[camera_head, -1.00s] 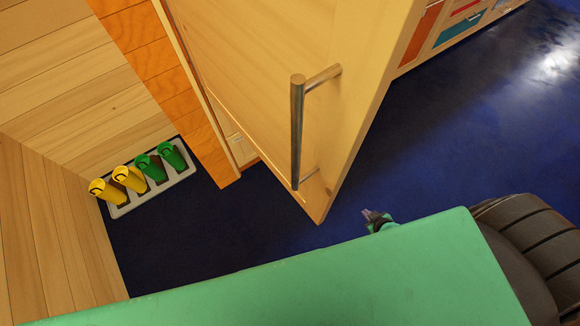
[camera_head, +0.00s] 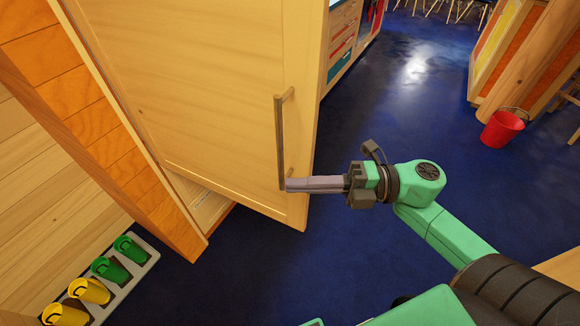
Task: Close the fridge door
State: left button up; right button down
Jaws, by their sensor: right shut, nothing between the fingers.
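The fridge door (camera_head: 215,95) is a tall pale wooden panel standing ajar. A gap with a pale interior (camera_head: 208,207) shows at its lower left. A vertical metal bar handle (camera_head: 280,145) is mounted near its right edge. My right gripper (camera_head: 292,184) comes in from the right, its fingers shut and pointing left. Its fingertips are at the lower end of the handle; whether they touch it or the door I cannot tell. Nothing shows between the fingers. My left gripper is out of view.
A tray (camera_head: 143,270) with yellow and green boots stands on the floor at lower left, beside an orange-brown wooden panel (camera_head: 90,125). Drawers (camera_head: 345,40) stand behind the door. A red bucket (camera_head: 502,130) is at right. The dark blue floor (camera_head: 400,110) between is clear.

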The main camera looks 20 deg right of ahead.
aim_at(288, 173)
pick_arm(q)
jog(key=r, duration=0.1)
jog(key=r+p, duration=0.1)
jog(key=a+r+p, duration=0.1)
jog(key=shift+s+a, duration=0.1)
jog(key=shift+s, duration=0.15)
pick_arm(e)
jog(key=w, duration=0.1)
jog(key=w+a, duration=0.1)
jog(key=w, duration=0.1)
jog(key=shift+w+a+r, duration=0.1)
jog(key=shift+w+a, duration=0.05)
jog(key=shift+a, duration=0.05)
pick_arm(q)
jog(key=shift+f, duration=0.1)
